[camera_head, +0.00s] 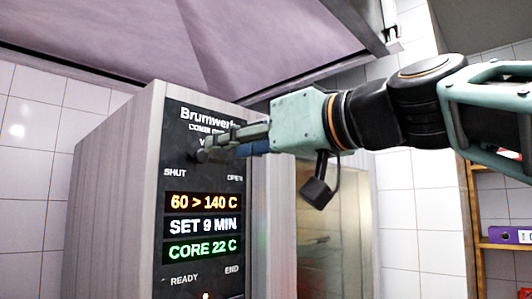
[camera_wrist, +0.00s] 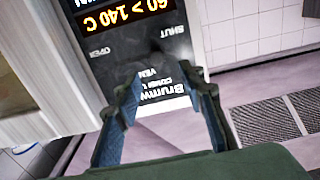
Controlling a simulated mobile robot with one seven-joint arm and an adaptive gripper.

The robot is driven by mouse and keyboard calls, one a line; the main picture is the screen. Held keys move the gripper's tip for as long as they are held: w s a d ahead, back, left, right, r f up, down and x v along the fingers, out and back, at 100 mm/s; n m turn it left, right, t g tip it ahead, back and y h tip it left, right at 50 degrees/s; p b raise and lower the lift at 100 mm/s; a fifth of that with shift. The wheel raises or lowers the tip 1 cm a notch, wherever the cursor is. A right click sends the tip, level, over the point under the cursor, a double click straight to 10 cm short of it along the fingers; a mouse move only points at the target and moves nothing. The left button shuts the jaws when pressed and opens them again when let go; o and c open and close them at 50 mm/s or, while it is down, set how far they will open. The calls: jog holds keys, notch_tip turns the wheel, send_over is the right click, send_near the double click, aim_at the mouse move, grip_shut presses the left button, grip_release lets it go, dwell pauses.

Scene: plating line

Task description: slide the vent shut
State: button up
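The combi oven's dark control panel (camera_head: 204,262) faces me in the head view, with a vent label near its top. SHUT is printed on the left and OPEN on the right. A dark rounded shape that looks like the vent knob (camera_head: 204,154) sits at my fingertips, above and between these words. My gripper (camera_head: 214,143) reaches in from the right and partly covers the vent label. In the wrist view, upside down, my two fingers (camera_wrist: 166,82) are spread, with dark panel between them. The knob is hard to make out there, and I cannot tell whether a finger touches it.
The panel display (camera_head: 203,225) reads 60 > 140 C, SET 9 MIN and CORE 22 C. A large hood (camera_head: 180,40) hangs above the oven. Shelving with a purple binder (camera_head: 508,235) stands at the far right. White tiled wall (camera_head: 30,200) lies left of the oven.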

jog(key=v, duration=0.4)
dwell(0.4)
jog(key=w+d+f+m+g+h+p, duration=0.1)
jog(key=d+f+m+h+p, duration=0.2)
jog(key=f, duration=0.9)
jog(key=d+f+m+g+h, duration=0.1)
jog(key=d+f+m+h, duration=0.25)
jog(key=f, duration=0.85)
jog(key=s+d+f+m+g+h+p, duration=0.1)
jog(key=s+d+f+g+h, duration=0.1)
jog(key=f, duration=0.9)
jog(key=s+d+f+m+g+h+p, duration=0.1)
jog(key=s+d+f+m+g+h, duration=0.1)
jog(key=s+d+f+h, duration=0.3)
jog(key=s+d+f, duration=0.2)
jog(key=d+f, duration=0.2)
jog(key=f, duration=0.2)
jog(key=shift+d+p, duration=0.2)
jog(key=shift+p, duration=0.2)
jog(key=shift+f+m, duration=0.1)
jog(key=shift+m, duration=0.15)
